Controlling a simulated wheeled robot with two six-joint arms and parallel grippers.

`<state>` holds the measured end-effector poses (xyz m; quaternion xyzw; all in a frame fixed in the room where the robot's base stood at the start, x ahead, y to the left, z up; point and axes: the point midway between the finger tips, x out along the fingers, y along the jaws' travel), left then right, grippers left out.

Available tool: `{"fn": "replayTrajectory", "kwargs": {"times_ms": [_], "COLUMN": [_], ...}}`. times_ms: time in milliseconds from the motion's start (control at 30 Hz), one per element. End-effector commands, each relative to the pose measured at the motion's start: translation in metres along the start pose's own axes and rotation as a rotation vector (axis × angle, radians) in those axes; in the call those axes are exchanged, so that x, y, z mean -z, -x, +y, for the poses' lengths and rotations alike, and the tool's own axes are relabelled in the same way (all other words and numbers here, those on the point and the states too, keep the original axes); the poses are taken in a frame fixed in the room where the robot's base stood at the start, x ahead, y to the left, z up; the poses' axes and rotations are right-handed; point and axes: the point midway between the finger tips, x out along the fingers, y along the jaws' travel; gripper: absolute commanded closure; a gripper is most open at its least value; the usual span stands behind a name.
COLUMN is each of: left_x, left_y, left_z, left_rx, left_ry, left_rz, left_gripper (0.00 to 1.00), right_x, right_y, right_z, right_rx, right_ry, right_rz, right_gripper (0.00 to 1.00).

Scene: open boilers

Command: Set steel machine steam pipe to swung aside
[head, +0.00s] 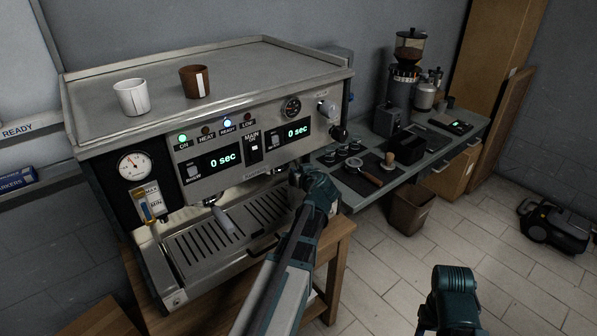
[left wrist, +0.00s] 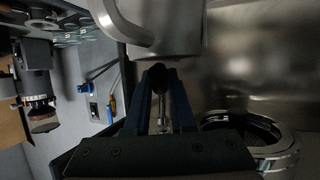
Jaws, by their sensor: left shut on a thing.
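The steel machine (head: 215,120) stands on a wooden stand at the left of the head view. My left gripper (head: 296,174) is at the machine's front right, below the knob and spout area. In the left wrist view, my left gripper (left wrist: 160,76) is shut on the thin shiny steam pipe (left wrist: 163,108), which shows between its fingers. The gripper and arm hide most of the pipe in the head view. A teal part of my right arm shows at the lower right; its fingers do not show.
A steel ring-shaped group head (left wrist: 250,130) is close on the right in the left wrist view. Two cups, one white (head: 132,97) and one brown (head: 196,81), stand on the machine top. A side counter (head: 355,180) holds a grinder (head: 403,75) and tools. A bin (head: 410,208) stands below.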

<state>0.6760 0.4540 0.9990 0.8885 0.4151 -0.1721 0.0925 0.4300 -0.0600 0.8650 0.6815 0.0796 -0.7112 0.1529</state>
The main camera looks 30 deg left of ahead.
Motion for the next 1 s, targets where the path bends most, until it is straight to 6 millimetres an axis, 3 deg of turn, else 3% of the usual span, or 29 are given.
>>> {"fn": "replayTrajectory", "kwargs": {"times_ms": [1000], "left_x": [0.0001], "left_y": [-0.0009], "left_z": [0.0056], "left_rx": [0.057], "left_ry": [0.023], "left_rz": [0.001], "left_gripper": [1.0], "right_x": [0.0], "right_y": [-0.0001], "right_z": [0.0], "right_rx": [0.0], "right_ry": [0.0], "right_rz": [0.0], "right_gripper": [0.47]}}
